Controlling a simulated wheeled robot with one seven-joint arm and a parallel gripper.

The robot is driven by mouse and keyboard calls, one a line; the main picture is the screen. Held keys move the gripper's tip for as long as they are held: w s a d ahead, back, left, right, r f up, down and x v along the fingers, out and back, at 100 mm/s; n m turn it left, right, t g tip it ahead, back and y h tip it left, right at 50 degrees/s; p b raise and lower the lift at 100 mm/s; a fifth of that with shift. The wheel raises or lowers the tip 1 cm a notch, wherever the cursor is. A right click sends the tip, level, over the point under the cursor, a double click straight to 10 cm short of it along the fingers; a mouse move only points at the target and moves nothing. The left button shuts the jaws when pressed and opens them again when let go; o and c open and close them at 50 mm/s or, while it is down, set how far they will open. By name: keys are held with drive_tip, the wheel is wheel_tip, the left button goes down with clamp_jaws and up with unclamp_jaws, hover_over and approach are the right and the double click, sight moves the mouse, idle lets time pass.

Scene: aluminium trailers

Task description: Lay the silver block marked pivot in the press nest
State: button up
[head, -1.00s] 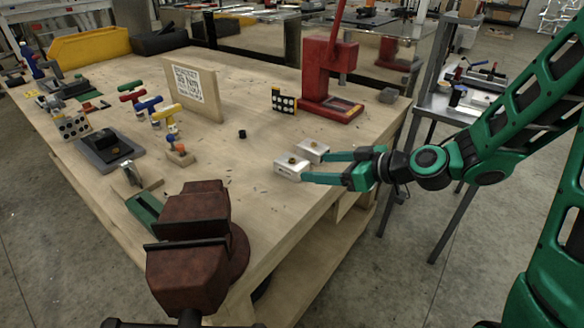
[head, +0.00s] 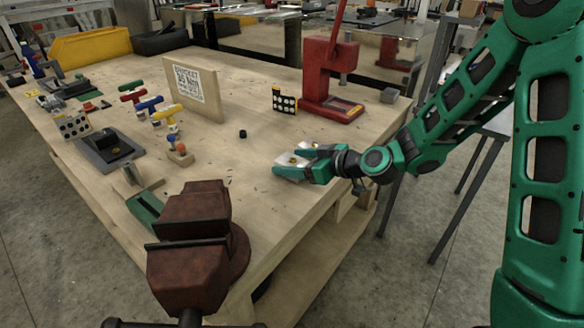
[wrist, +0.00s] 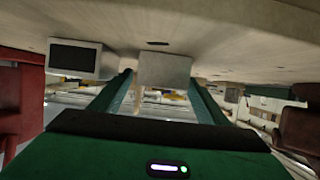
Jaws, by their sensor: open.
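Two small silver blocks lie side by side near the table's right edge. In the head view the near block (head: 290,161) is between the fingers of my open gripper (head: 287,163), and the far block (head: 309,146) is just beyond the far finger. In the wrist view the pale block (wrist: 165,70) is between the fingertips, with no clear grip on it. The other block (wrist: 75,58), with a dark face, is outside the left finger. No pivot marking is readable. The red press (head: 322,72) stands behind, with a plate on its base (head: 340,107); its nest is not clear.
A black-and-yellow dotted piece (head: 284,101) stands left of the press. A small black cylinder (head: 242,134) and an upright sign board (head: 192,90) are farther left. A brown vise (head: 195,230) is at the front corner. The table between blocks and press is mostly clear.

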drive_tip(key=shift+w+a+f, duration=0.1)
drive_tip(key=shift+w+a, duration=0.05)
drive_tip(key=c, duration=1.5)
